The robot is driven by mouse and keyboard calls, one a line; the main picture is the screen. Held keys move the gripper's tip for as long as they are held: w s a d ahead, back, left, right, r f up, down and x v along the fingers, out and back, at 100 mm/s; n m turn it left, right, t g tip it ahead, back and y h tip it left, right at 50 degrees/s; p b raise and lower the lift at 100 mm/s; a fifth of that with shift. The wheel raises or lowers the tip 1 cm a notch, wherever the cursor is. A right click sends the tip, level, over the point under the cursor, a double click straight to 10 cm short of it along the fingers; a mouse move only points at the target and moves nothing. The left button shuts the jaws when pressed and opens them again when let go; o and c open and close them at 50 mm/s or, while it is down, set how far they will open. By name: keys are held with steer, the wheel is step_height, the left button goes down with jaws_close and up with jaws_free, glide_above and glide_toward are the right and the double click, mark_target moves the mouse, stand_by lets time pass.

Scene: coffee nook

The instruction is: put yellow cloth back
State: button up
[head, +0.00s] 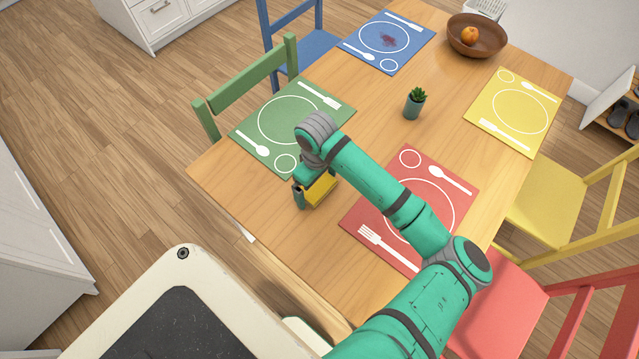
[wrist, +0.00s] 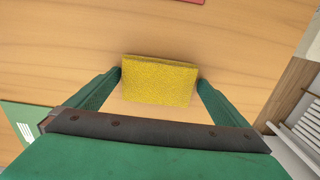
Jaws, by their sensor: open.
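The yellow cloth (head: 320,188) is a small folded block on the wooden table, between the green and red placemats. In the wrist view the cloth (wrist: 160,80) lies between the two fingertips, with a narrow gap on each side. My gripper (wrist: 160,82) is open and around the cloth, not closed on it. In the head view my gripper (head: 312,190) points down at the cloth, and my wrist partly hides it. Whether the fingertips touch the table is hard to tell.
The wooden table (head: 340,95) carries a green placemat (head: 262,128), a red placemat (head: 385,215), a blue placemat (head: 408,57) with a dark red stain, and a yellow placemat (head: 490,105). A small potted plant (head: 414,105) and a brown bowl (head: 490,45) with an orange fruit stand farther back.

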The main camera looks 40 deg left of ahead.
mark_target(318, 187)
step_height(318, 187, up, 12)
stand_by(0.4)
